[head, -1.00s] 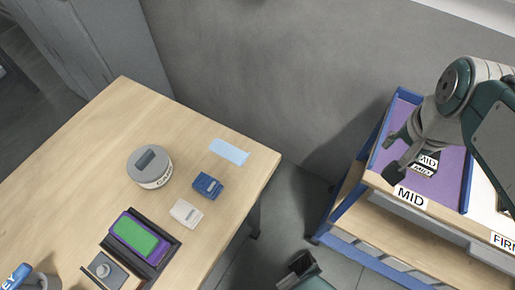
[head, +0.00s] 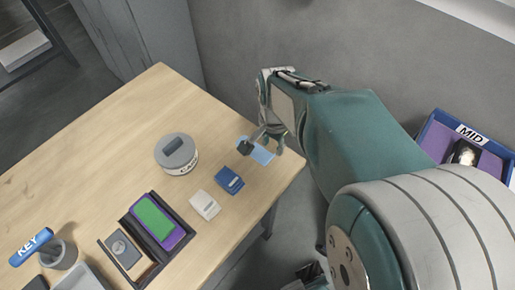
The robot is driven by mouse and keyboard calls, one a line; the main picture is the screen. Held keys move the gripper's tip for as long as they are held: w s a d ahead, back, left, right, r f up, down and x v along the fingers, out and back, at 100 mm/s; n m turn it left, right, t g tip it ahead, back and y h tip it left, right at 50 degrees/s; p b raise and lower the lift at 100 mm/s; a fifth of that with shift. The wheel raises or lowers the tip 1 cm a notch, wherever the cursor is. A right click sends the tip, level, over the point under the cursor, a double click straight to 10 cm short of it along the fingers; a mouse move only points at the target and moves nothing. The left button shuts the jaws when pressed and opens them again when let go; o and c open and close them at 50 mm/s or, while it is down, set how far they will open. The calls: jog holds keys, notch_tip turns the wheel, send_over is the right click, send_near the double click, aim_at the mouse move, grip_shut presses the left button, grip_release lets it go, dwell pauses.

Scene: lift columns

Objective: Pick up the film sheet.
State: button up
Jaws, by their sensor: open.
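The film sheet (head: 262,154) is a light blue, flat rectangle lying on the wooden table (head: 130,110) near its right corner. My gripper (head: 262,149) is open and appears over the sheet, with one dark fingertip at its left and the other finger at its right. The fingers and arm hide part of the sheet. I cannot tell how high the fingertips are above it.
A blue block (head: 229,180) and a white block (head: 205,205) lie close to the sheet. A round grey tin (head: 177,152) stands further left. A dark tray (head: 130,222) holds a green and purple item. A purple-lined MID bin (head: 441,139) stands at right.

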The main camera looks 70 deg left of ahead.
aim_at(272, 156)
notch_tip(272, 156, down, 6)
jog(key=shift+w+a+f, duration=0.1)
jog(key=shift+f, duration=0.15)
grip_shut()
